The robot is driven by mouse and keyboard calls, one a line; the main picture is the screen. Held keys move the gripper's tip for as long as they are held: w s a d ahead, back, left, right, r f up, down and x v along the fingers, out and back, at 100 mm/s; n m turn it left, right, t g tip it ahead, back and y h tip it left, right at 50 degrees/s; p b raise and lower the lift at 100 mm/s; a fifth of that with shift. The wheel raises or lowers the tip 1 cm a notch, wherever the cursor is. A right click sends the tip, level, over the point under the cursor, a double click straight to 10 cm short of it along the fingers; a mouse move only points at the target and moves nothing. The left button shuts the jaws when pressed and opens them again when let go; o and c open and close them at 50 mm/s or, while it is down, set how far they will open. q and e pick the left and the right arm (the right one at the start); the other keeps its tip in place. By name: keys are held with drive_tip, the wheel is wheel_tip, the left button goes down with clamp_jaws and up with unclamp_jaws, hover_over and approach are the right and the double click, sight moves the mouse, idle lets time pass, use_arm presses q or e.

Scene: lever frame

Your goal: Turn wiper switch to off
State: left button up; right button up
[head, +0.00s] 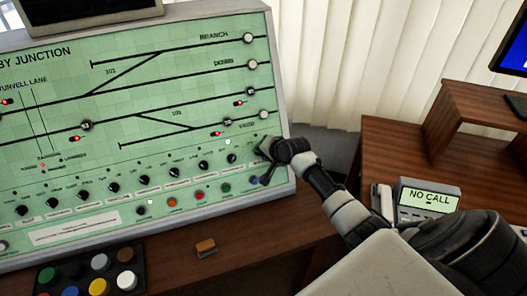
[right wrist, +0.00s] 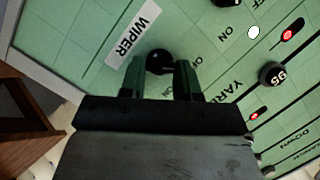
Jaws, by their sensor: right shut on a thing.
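The wiper switch (right wrist: 159,61) is a round black knob on the green panel, beside a white label reading WIPER (right wrist: 133,33) in the right wrist view. My right gripper (right wrist: 160,72) has one finger on each side of the knob and is shut on it. The lettering by the knob is partly hidden by the fingers, and I cannot tell which way the knob points. In the head view my right gripper (head: 265,152) is at the lower right corner of the panel and covers the switch. My left gripper is not in view.
The green control panel (head: 60,165) has a row of similar black knobs (head: 144,180) and coloured buttons. On the wooden desk lie a small brown block (head: 206,247) and a button box (head: 88,275). A NO CALL phone display (head: 430,196) stands right of my arm.

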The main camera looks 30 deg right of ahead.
drive_tip(key=o, duration=0.9)
drive_tip(key=v, duration=1)
drive_tip(key=shift+s+r+b, duration=0.25)
drive_tip(key=shift+s+b, duration=0.05)
drive_tip(key=shift+b, duration=0.05)
